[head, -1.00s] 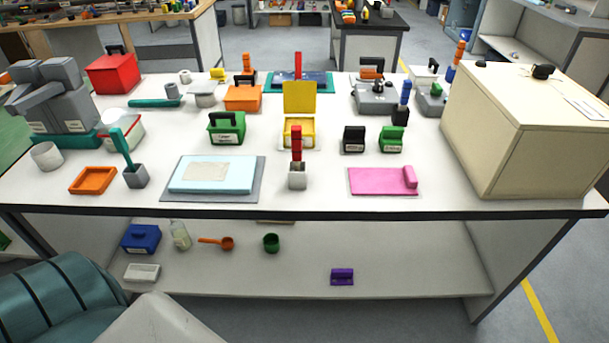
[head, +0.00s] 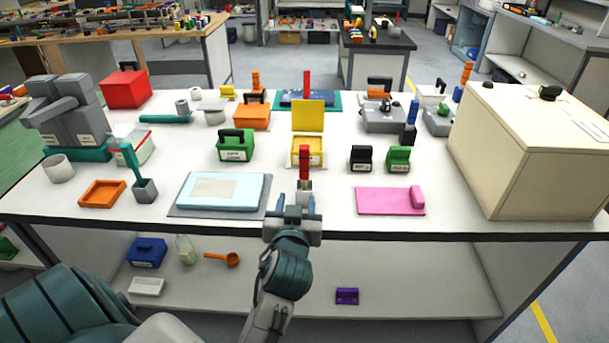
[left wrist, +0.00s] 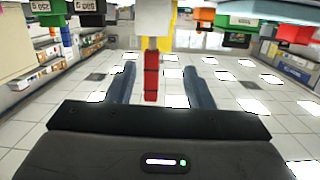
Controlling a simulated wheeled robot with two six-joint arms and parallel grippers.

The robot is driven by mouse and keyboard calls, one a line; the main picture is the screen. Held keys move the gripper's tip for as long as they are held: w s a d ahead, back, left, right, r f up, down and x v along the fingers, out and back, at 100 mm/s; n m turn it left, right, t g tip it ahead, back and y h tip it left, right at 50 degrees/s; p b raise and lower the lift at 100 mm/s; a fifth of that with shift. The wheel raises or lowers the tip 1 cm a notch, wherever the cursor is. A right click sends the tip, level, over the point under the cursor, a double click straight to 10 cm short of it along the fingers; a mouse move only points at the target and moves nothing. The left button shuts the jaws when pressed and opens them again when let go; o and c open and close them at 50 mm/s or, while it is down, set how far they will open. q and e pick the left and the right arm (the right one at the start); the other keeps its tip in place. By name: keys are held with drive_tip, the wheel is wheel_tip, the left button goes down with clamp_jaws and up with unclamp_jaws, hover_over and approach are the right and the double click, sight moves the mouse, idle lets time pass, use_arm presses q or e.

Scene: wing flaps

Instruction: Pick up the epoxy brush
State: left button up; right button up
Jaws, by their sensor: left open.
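A brush-like tool with a red handle (head: 304,163) stands upright in a small grey cup (head: 304,186) at the front middle of the table. I cannot read a label on it. My left gripper (head: 296,203) is open at the table's front edge, just in front of the cup. In the left wrist view, the red handle (left wrist: 151,77) lies between the two open fingers (left wrist: 163,80), nearer one finger, with a gap on both sides. The pale cup (left wrist: 154,20) shows beyond it. A teal-handled tool (head: 130,160) stands in another grey cup further left. My right gripper is out of view.
A blue-white slab on a grey mat (head: 176,210) lies left of the cup, and a pink board (head: 385,202) lies right. A yellow open box (head: 307,118) stands close behind. A large beige cabinet (head: 530,155) fills the right end.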

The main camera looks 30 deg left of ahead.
sight(304, 166)
use_arm(q)
drive_tip(key=shift+n+t+y, duration=0.3)
drive_tip(key=shift+t+y, duration=0.2)
drive_tip(key=w+r, duration=0.1)
drive_tip(key=w+a+r+p, duration=0.1)
drive_tip(key=w, duration=0.1)
drive_tip(key=w+a+r, duration=0.1)
drive_tip(key=w+r, duration=0.1)
drive_tip(key=shift+w+a, duration=0.1)
drive_tip(key=shift+a, duration=0.05)
drive_tip(key=shift+w+a+f, duration=0.15)
drive_tip(key=shift+w+a, duration=0.1)
drive_tip(key=shift+w, duration=0.2)
drive_tip(key=shift+w+a+p, duration=0.1)
drive_tip(key=shift+w+p, duration=0.25)
drive_tip(key=shift+p, duration=0.15)
drive_tip(key=p+x, duration=0.1)
drive_tip(key=x, duration=0.2)
drive_tip(key=shift+w, duration=0.35)
drive_tip(key=shift+w+a+f+p, duration=0.15)
drive_tip(key=shift+w+a+p, duration=0.1)
drive_tip(key=shift+w+p, duration=0.1)
clamp_jaws()
